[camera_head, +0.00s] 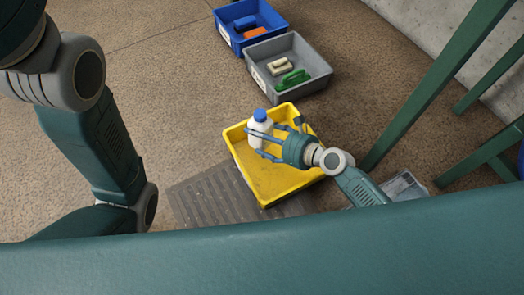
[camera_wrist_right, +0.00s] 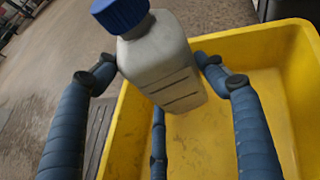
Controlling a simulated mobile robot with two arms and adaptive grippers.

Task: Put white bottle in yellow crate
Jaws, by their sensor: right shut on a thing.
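The white bottle (camera_head: 260,130) with a blue cap is held upright by my right gripper (camera_head: 264,139) over the yellow crate (camera_head: 274,183). In the right wrist view the bottle (camera_wrist_right: 163,62) sits between the blue fingers of my right gripper (camera_wrist_right: 160,75), which are closed around it. The crate's rim and floor (camera_wrist_right: 195,140) show below and behind the bottle in that view. The crate looks empty where its inside shows. My left arm shows at the left of the head view, but its gripper is out of view.
A grey crate (camera_head: 318,68) with a green brush (camera_head: 293,80) and a beige brush (camera_head: 279,66) stands behind the yellow crate. A blue crate (camera_head: 278,19) stands farther back. A ribbed grey mat (camera_head: 200,203) lies at left. Green frame legs (camera_head: 432,88) stand at right.

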